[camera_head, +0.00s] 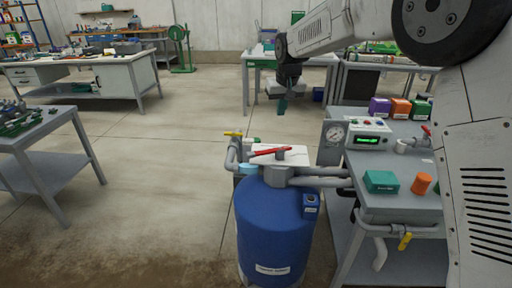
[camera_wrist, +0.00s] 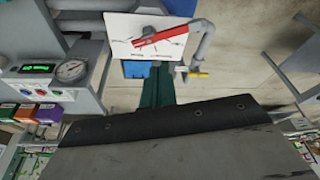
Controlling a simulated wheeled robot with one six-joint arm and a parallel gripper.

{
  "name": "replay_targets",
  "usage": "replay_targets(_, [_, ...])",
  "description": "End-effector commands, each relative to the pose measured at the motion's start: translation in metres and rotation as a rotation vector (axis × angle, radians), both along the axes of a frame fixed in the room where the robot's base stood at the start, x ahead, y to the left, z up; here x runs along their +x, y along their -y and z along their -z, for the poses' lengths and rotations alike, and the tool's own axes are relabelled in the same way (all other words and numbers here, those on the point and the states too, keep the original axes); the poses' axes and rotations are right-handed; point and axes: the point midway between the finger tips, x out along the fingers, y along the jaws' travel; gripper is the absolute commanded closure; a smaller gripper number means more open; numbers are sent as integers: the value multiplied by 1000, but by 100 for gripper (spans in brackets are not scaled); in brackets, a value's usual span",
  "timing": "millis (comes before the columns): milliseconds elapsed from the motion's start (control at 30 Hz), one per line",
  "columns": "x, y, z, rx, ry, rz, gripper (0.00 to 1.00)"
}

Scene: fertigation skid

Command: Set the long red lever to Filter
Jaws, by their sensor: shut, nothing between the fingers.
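The long red lever (camera_head: 270,152) sits on a grey hub above a white label plate (camera_head: 294,159) on top of the blue tank (camera_head: 270,230). In the head view it points left and slightly toward me. The wrist view shows the lever (camera_wrist: 165,37) lying slantwise across the plate (camera_wrist: 120,25); the plate's small words are too blurred to read. My gripper (camera_head: 282,106) hangs beyond and above the tank, fingers down, apart from the lever. Its teal fingertips (camera_wrist: 158,72) are shut and empty, and show just below the plate in the wrist view.
A pressure gauge (camera_head: 335,135) and a control box with a green display (camera_head: 368,141) stand right of the tank. A teal box (camera_head: 381,181) and an orange cylinder (camera_head: 421,184) sit on the right bench. A yellow-handled valve (camera_head: 233,134) is left of the plate.

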Motion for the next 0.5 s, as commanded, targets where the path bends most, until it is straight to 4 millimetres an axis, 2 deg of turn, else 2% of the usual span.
replay_targets(33, [18,-20,23,1,3,-17,100])
replay_targets(200, [56,-64,71,10,25,-51,100])
replay_targets(333, [68,-83,91,14,36,-66,100])
replay_targets(500, [75,-89,107,14,37,-70,100])
